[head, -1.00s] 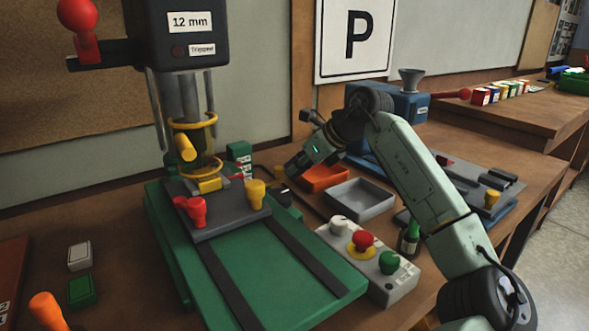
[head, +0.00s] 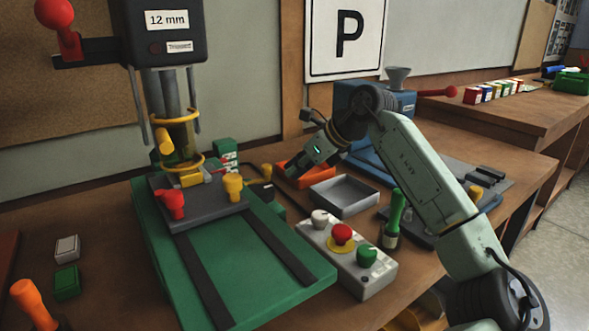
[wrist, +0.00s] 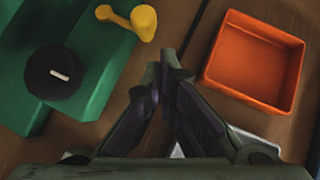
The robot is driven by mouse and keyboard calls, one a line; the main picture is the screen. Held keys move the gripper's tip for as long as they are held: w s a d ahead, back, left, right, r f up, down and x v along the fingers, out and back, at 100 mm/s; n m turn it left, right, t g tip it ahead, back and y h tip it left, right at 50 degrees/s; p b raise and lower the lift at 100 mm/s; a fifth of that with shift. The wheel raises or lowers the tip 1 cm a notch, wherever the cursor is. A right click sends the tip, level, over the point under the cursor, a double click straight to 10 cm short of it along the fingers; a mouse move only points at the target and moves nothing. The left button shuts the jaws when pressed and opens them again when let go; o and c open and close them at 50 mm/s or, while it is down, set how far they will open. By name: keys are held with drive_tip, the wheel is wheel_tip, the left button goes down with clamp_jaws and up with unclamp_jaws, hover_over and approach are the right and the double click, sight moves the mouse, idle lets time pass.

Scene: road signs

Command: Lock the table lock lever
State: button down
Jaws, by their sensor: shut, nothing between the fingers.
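The green machine table (head: 285,275) carries a grey plate with a red-knobbed lever (head: 171,203) and a yellow-knobbed lever (head: 233,188). A black round knob (head: 263,191) is at the table's back right side. In the wrist view a yellow lever (wrist: 142,22) and the black knob with a white mark (wrist: 60,74) show on green parts to the left. I cannot tell for sure which is the table lock lever. My gripper (head: 290,172) is shut and empty, pointing down between the green machine and the orange tray; its fingertips (wrist: 165,72) are apart from the yellow lever.
An orange tray (head: 299,171) is beside my gripper, also in the wrist view (wrist: 253,62). A grey tray (head: 344,194), a button box (head: 347,257) and a green-handled tool (head: 394,220) stand to the right. The drill head (head: 165,30) overhangs the table.

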drive_tip(key=w+b+v, duration=0.1)
drive_tip(key=v, duration=0.9)
drive_tip(key=shift+d, duration=0.25)
